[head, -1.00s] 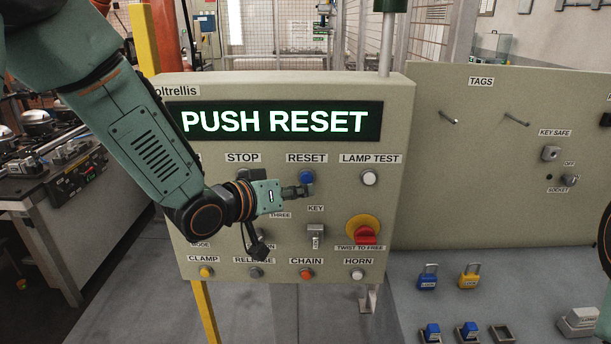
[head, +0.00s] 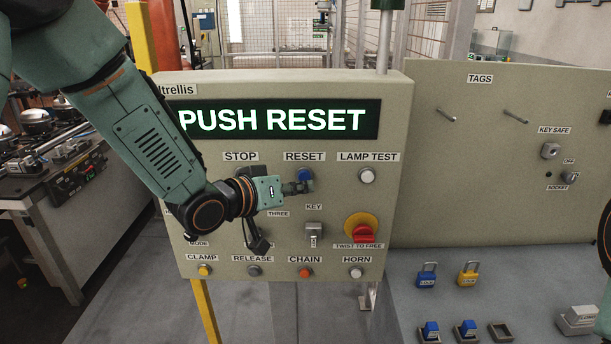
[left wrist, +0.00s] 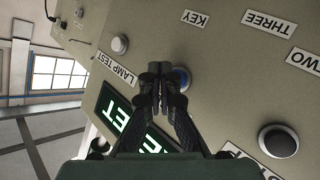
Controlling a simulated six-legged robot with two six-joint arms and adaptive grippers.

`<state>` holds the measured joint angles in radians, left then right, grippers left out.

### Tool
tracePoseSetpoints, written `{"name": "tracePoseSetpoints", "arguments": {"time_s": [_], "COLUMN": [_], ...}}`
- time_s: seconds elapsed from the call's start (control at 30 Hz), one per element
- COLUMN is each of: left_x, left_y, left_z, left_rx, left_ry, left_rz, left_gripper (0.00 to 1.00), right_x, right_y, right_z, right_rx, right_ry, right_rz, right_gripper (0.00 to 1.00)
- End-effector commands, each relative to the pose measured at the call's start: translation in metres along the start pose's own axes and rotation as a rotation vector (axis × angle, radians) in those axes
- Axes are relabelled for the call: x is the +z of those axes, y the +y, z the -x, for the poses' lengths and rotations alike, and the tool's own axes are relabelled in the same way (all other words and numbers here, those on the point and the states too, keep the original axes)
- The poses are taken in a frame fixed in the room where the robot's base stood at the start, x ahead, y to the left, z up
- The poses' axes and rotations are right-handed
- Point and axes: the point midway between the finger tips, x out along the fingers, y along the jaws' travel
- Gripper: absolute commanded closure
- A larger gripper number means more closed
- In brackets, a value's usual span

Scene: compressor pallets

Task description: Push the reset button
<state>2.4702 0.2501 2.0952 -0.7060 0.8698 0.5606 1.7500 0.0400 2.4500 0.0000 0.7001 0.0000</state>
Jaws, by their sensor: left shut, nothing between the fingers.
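The blue reset button (head: 305,175) sits under the RESET label on the beige control panel (head: 215,272). The panel's display (head: 275,120) reads PUSH RESET. My left gripper (head: 303,188) is shut and empty, with its fingertips at the lower edge of the button in the head view. In the left wrist view the shut fingers (left wrist: 160,70) cover part of the blue button (left wrist: 181,79), which shows just beside the tips. I cannot tell whether the tips touch it. My right gripper is not in view.
Near the button are the white lamp test button (head: 367,175), the key switch (head: 314,234) and the red twist knob (head: 363,234). My left arm hides part of the stop area. A tag board (head: 460,180) stands at right, with blue and yellow padlocks (head: 468,275) below it.

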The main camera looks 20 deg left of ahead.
Motion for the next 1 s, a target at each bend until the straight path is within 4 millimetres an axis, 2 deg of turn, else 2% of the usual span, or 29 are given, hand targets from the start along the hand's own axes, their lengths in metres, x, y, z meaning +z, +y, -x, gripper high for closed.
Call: {"name": "tracePoseSetpoints", "arguments": {"time_s": [0.57,1.0], "left_x": [-0.0003,-0.0044], "left_y": [-0.0002,-0.0043], "left_z": [-0.0004,-0.0080], "left_rx": [0.000,0.000], "left_ry": [0.000,0.000], "left_rz": [0.000,-0.001], "left_gripper": [1.00,1.00], "right_x": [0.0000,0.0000], "right_y": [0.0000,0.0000], "right_z": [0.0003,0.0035], "right_rx": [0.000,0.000], "right_ry": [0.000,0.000], "right_rz": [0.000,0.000], "right_gripper": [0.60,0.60]}}
